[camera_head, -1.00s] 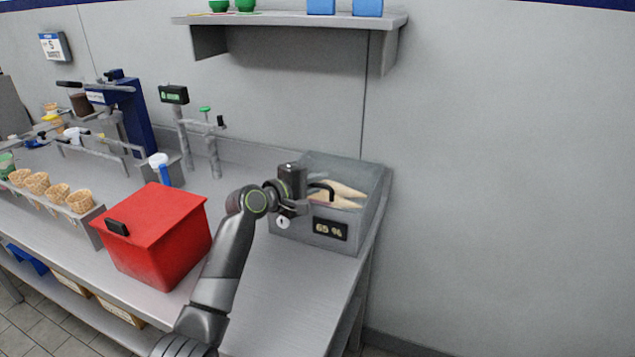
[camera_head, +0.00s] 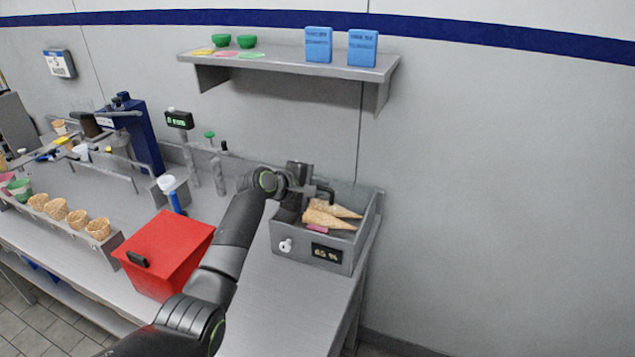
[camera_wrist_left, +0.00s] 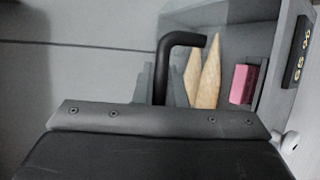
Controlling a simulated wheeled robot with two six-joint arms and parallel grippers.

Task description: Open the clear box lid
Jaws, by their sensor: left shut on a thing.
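The grey box (camera_head: 285,243) stands at the right end of the counter, with a "65 %" display (camera_head: 327,253) on its front. Several cones (camera_head: 330,217) and a small pink block (camera_head: 317,229) lie inside. My left gripper (camera_head: 310,189) is over the box's left rear part, shut on the black lid handle (camera_head: 326,195). In the left wrist view the bent handle (camera_wrist_left: 186,40) rises from between the fingers, with cones (camera_wrist_left: 208,75) and the pink block (camera_wrist_left: 243,85) beyond. The clear lid's edges are hard to make out, so its angle cannot be told. My right gripper is not in view.
A red box (camera_head: 165,250) with a lid stands left of my left arm. A cone rack (camera_head: 75,235) and a blue machine (camera_head: 140,135) are further left. A wall shelf (camera_head: 290,68) hangs above. Bare counter (camera_head: 275,300) lies before the grey box.

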